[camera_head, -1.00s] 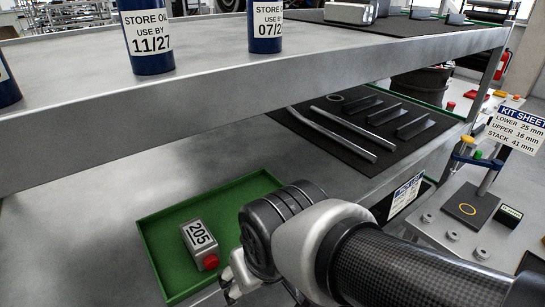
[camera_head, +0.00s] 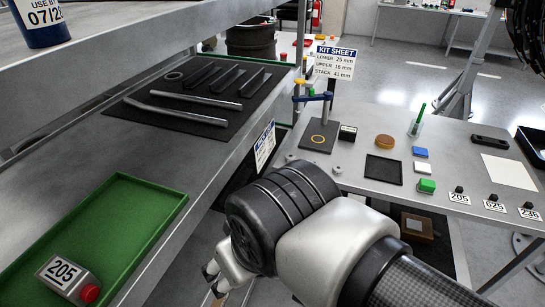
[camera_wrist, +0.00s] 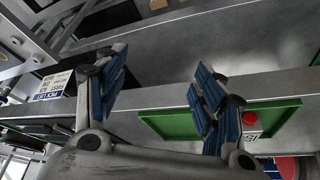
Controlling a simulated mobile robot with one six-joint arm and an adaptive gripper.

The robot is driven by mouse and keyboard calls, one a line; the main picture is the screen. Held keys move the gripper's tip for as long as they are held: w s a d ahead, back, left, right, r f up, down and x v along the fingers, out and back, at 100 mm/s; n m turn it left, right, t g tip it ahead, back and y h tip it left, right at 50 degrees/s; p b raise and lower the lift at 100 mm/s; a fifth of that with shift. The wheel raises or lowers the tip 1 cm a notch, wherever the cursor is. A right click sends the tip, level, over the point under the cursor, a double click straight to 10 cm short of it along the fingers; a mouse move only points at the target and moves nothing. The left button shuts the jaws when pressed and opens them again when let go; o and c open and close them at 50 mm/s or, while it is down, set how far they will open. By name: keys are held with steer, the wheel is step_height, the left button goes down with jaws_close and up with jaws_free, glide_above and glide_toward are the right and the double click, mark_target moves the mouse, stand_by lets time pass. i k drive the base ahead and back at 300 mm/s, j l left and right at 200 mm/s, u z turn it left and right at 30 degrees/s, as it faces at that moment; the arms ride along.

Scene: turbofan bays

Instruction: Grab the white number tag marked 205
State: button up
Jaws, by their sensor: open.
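The white number tag marked 205 (camera_head: 459,198) lies near the front edge of the grey bench at the right in the head view, with a small black knob at its back. Two similar white tags, one reading 629 (camera_head: 494,206) and one reading 236 (camera_head: 530,213), are to its right. My gripper (camera_head: 212,283) is low, left of the bench and beside the shelf, well apart from the tag. The wrist view shows its blue-padded fingers (camera_wrist: 160,85) spread open with nothing between them. The 205 tag is not visible in the wrist view.
A green tray (camera_head: 152,198) on the lower shelf holds a grey box (camera_head: 62,277) also labelled 205, with a red cap. The bench carries a kit-sheet sign (camera_head: 335,62), a green block (camera_head: 427,186) and a black square mat (camera_head: 383,170). The shelf edge lies left of my arm.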

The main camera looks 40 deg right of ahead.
mark_target(458, 196)
steer(key=z, duration=2.8)
steer(key=i+j+z, duration=0.55)
steer(key=i+j, duration=0.15)
steer(key=j, duration=0.3)
steer(key=i+j+z, duration=0.2)
steer(key=j, duration=0.15)
steer(key=i+j+z, duration=0.2)
steer(key=j, duration=0.25)
